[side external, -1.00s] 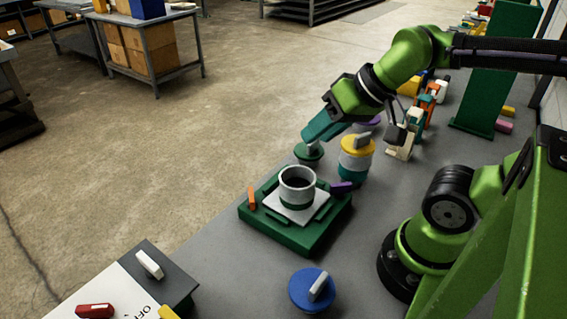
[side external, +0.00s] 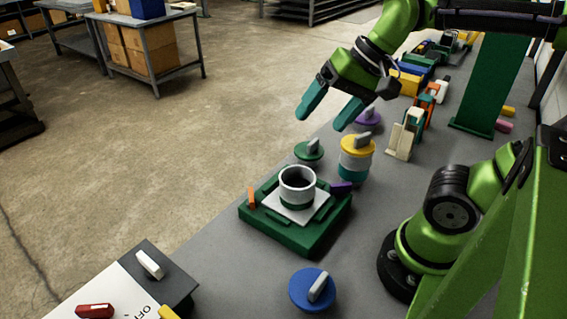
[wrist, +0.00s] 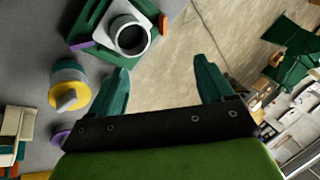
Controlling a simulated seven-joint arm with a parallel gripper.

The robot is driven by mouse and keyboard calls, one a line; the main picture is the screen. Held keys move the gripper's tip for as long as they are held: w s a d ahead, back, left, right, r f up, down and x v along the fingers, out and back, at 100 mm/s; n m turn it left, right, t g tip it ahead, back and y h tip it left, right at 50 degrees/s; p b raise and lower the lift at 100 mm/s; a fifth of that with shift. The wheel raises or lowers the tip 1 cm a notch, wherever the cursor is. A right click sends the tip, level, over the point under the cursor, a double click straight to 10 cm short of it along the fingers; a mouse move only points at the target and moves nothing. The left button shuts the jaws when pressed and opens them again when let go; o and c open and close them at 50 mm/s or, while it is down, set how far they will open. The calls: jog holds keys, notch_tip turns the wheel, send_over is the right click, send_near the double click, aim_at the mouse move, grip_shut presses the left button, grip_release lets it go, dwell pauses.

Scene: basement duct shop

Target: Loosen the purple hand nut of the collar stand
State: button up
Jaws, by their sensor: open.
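A purple round knob with a grey grip bar (side external: 368,119) stands behind the yellow-topped one in the side view; part of a purple disc (wrist: 61,138) shows beside my gripper in the wrist view. A green stand (side external: 285,234) carries a white plate and a grey collar (side external: 297,178). A small purple piece (side external: 341,187) sits on the stand's right side and an orange piece (side external: 252,198) on its left. I cannot tell which purple part is the hand nut. My gripper (side external: 320,121) is open and empty, above the green knob, apart from everything.
A green knob (side external: 308,151) and a yellow-topped knob (side external: 357,146) stand behind the stand. A blue knob (side external: 312,290) is in front. Cream and orange parts (side external: 404,137) and a tall green panel (side external: 487,85) are at the right. Bare bench lies between stand and blue knob.

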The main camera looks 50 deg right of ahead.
jog(key=d+f+m+g+y, duration=0.2)
jog(key=d+f+m+g, duration=0.3)
jog(key=f+m, duration=0.4)
notch_tip(320, 180, up, 11)
jog(key=m+h, duration=0.5)
jog(key=m, duration=2.4)
send_over(340, 190)
jog(key=f, duration=1.5)
jog(key=d+f, duration=0.1)
jog(key=f, duration=0.7)
jog(key=shift+w+f, duration=0.25)
jog(key=shift+f, duration=0.1)
jog(key=c, duration=1)
jog(key=shift+c, duration=0.2)
